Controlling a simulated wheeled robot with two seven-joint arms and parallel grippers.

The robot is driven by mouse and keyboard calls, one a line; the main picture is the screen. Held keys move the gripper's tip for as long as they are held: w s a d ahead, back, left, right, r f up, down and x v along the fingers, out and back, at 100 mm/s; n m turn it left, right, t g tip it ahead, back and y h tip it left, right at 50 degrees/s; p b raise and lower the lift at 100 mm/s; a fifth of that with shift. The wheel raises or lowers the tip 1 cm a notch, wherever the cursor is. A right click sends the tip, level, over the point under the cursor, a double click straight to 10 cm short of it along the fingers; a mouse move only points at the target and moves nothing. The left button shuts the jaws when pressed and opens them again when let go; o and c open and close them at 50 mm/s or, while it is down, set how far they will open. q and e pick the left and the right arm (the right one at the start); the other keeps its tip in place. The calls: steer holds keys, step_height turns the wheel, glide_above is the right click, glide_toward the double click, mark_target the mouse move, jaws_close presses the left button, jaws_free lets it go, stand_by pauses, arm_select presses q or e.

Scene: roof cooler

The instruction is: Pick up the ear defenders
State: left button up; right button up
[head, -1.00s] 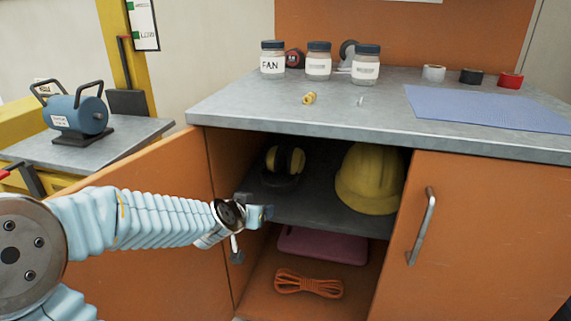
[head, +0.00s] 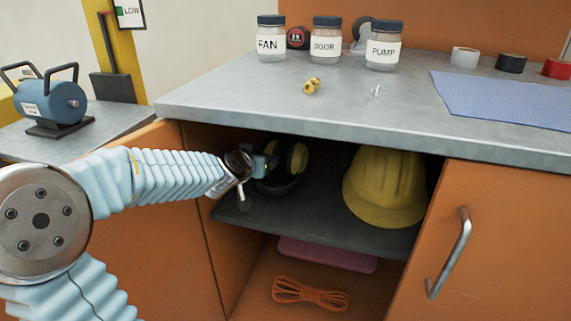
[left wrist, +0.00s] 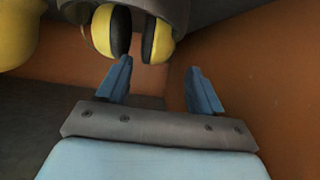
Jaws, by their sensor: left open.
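The ear defenders (head: 294,160), yellow and black, are on the upper shelf inside the open cabinet, at its left side. My left gripper (head: 263,166) is at the cabinet opening, just left of them and partly in front of them in the head view. In the left wrist view the ear defenders (left wrist: 128,32) show two yellow cups with black pads at the top. The two blue fingers of my left gripper (left wrist: 160,88) are spread apart with nothing between them. The left finger's tip looks close to the cups; I cannot tell whether it touches. My right gripper is not in view.
A yellow hard hat (head: 385,187) sits to the right on the same shelf (head: 320,222). The open cabinet door (head: 165,225) is on the left. Below are a pink object (head: 326,256) and orange rope (head: 310,293). Jars (head: 326,40) stand on the grey worktop (head: 225,85) above.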

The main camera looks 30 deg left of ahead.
mark_target(270, 152)
arm_select(q)
steer(key=shift+x, duration=1)
steer(key=b+x, duration=0.2)
steer(key=x, duration=0.2)
steer(key=shift+w+d+f, duration=0.1)
steer(key=shift+w+f, duration=0.15)
steer(key=shift+f, duration=0.05)
steer(key=shift+w, duration=0.35)
steer(key=shift+c, duration=0.3)
steer(key=c, duration=0.9)
steer(key=shift+r, duration=0.1)
